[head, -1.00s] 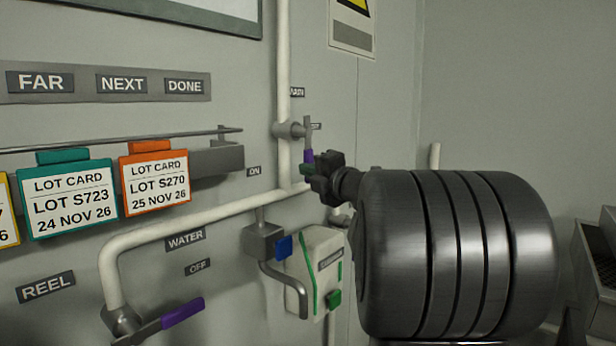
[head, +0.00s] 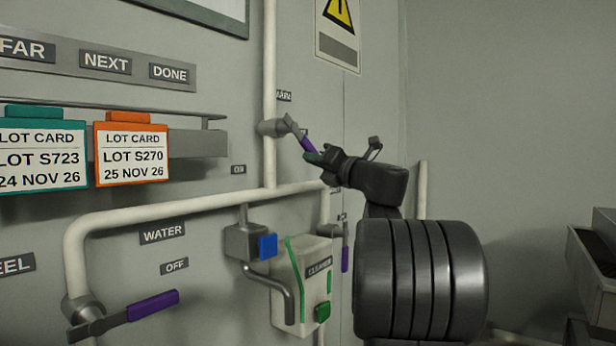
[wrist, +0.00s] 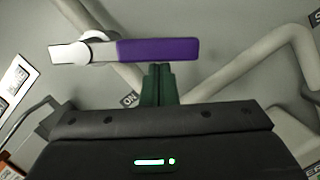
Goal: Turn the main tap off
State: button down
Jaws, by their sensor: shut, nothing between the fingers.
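The main tap's grey body (head: 272,128) sits on the upright white pipe, below a small label (head: 284,96) that seems to read MAIN. Its lever has a purple grip (head: 308,144) and slants down to the right. In the wrist view the grip (wrist: 157,50) lies crosswise just beyond my fingertips. My gripper (head: 313,157) is shut and empty. Its green fingers (wrist: 157,85) are at the grip's lower side, touching or nearly so; I cannot tell which. An ON plate (head: 238,169) is on the wall below left of the tap.
A WATER tap with a purple lever (head: 153,305) is at lower left, beside an OFF plate (head: 174,266). A pale box (head: 300,285) and a blue-tipped lever (head: 268,247) are below. Another purple lever (head: 345,258) hangs right of the box. Lot cards (head: 131,155) hang at left.

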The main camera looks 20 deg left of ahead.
jog(key=shift+w+d+r+n+g+y, duration=0.3)
jog(key=shift+w+r+n, duration=0.35)
jog(key=shift+n, duration=0.6)
jog(key=shift+w+d+r+n+g+y, duration=0.1)
jog(key=shift+w+r+n+g+y, duration=0.25)
jog(key=shift+r+n, duration=0.75)
jog(key=shift+w+d+r+n+g+y, duration=0.15)
jog(key=shift+w+r+n+g, duration=0.35)
jog(key=shift+n, duration=0.95)
jog(key=shift+w+r, duration=0.1)
jog(key=shift+w, duration=0.1)
jog(key=s+d+f+b, duration=0.3)
jog(key=d+f+b, duration=0.3)
jog(key=d, duration=0.3)
jog(key=shift+f, duration=0.3)
jog(key=shift+s, duration=0.1)
